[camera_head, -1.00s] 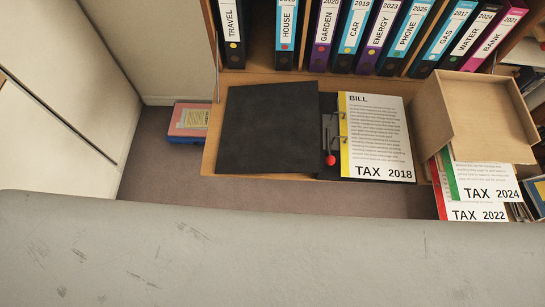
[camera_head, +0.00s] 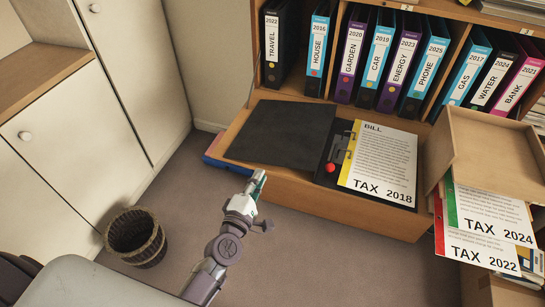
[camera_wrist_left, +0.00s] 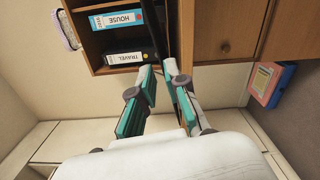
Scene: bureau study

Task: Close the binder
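The binder lies open on the wooden shelf board. In the head view its black cover (camera_head: 280,132) is folded out flat to the left. The paper marked BILL and TAX 2018 (camera_head: 380,158) lies on the right half, beside the ring mechanism with a red knob (camera_head: 330,168). My left gripper (camera_head: 261,174) is in front of the board's edge, below the cover, and looks apart from it. In the left wrist view its two teal-padded fingers (camera_wrist_left: 161,72) stand apart with a gap between them. A dark slab near the fingertips is probably the cover. My right gripper is not in view.
Upright labelled binders (camera_head: 378,58) fill the shelf behind. A tilted wooden box (camera_head: 490,148) and TAX 2024 and TAX 2022 papers (camera_head: 485,213) are at right. A wicker basket (camera_head: 135,237) stands on the floor at left, near white cabinets (camera_head: 55,130).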

